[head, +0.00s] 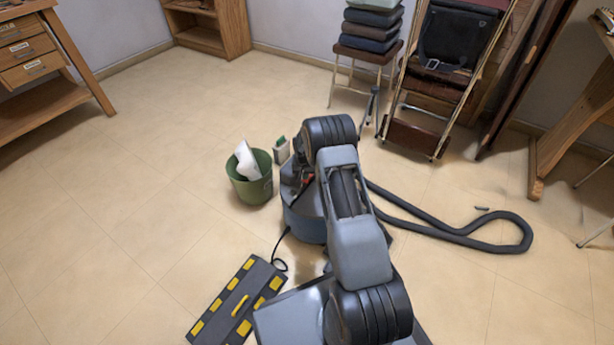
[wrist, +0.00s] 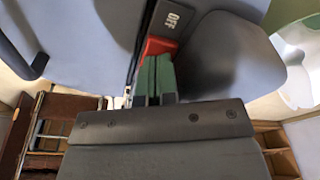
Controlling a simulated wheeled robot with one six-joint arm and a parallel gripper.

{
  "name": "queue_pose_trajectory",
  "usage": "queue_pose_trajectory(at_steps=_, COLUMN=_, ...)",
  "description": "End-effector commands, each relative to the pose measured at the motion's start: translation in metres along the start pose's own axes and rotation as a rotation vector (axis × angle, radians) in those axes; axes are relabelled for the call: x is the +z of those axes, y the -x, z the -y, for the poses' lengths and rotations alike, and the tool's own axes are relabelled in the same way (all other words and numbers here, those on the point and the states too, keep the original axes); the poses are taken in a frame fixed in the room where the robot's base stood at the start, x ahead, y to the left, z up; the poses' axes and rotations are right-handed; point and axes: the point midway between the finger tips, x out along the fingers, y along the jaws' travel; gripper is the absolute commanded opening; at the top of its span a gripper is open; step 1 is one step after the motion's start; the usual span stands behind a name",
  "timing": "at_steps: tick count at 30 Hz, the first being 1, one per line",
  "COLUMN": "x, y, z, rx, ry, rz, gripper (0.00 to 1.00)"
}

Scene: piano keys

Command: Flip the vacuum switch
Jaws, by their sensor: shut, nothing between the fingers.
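The vacuum (head: 303,218) is a blue-grey canister on the floor, partly hidden behind my arm in the head view. In the wrist view its grey-blue body (wrist: 85,55) fills much of the upper picture. A red switch (wrist: 160,45) sits in a dark panel beside an "OFF" label (wrist: 172,19). My gripper (wrist: 155,62) is shut and empty, its green fingertips right at the red switch. They overlap its near part, and I cannot tell whether they touch it. In the head view the fingers are hidden by my arm.
A green bin (head: 250,187) with white paper stands left of the vacuum. A black hose (head: 455,236) loops right. A black-and-yellow block (head: 238,302) lies at front left. A stool (head: 366,52) and a loaded hand truck (head: 415,135) stand behind. The left floor is clear.

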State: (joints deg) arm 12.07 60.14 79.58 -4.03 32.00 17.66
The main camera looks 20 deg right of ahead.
Motion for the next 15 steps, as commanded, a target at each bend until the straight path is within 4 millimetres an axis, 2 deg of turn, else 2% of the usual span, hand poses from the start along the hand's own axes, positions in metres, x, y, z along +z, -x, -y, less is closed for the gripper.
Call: queue_pose_trajectory(at_steps=15, x=-0.006, y=0.043, z=0.000, rx=0.000, ry=0.000, rz=0.000, gripper=0.00)
